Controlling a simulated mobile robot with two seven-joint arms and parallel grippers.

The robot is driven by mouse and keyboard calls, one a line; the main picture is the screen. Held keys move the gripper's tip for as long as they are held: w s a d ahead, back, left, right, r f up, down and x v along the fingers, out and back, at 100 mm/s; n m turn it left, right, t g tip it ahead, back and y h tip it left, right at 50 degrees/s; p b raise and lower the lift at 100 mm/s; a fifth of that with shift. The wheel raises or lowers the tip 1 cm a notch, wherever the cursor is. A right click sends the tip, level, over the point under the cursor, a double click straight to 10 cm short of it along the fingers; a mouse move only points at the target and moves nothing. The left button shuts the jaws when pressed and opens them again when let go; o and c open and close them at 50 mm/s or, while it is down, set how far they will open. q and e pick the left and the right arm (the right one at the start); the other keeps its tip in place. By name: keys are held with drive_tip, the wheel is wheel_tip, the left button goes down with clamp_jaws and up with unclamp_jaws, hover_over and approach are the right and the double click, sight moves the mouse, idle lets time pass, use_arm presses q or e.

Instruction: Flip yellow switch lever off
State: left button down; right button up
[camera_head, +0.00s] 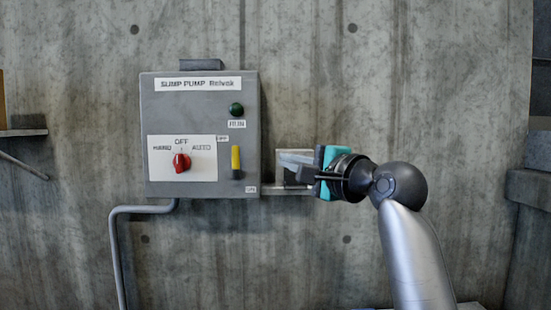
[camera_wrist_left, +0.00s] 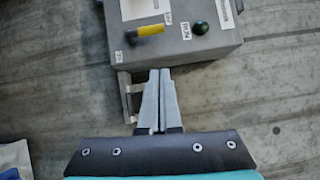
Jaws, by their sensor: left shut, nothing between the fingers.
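The yellow switch lever (camera_head: 236,158) is on the lower right of the front of a grey control box (camera_head: 200,120). Its yellow part is upright above a dark lower part, with a small white label above it and another at lower right, too small to read surely. The lever also shows in the left wrist view (camera_wrist_left: 150,30), beyond the fingertips. My left gripper (camera_head: 283,158) is right of the box, its fingers pointing left towards it, apart from the lever. In the left wrist view its fingers (camera_wrist_left: 160,73) are together and empty. My right gripper is not in view.
A red rotary knob (camera_head: 181,163) and a green lamp (camera_head: 236,109) are on the box front. A pale square frame (camera_head: 294,154) is on the wall behind my left fingers. A conduit (camera_head: 115,240) runs down from the box. Bare concrete wall surrounds it.

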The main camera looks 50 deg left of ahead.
use_arm(q)
drive_tip(key=shift+s+d, duration=0.1)
drive_tip(key=shift+d, duration=1)
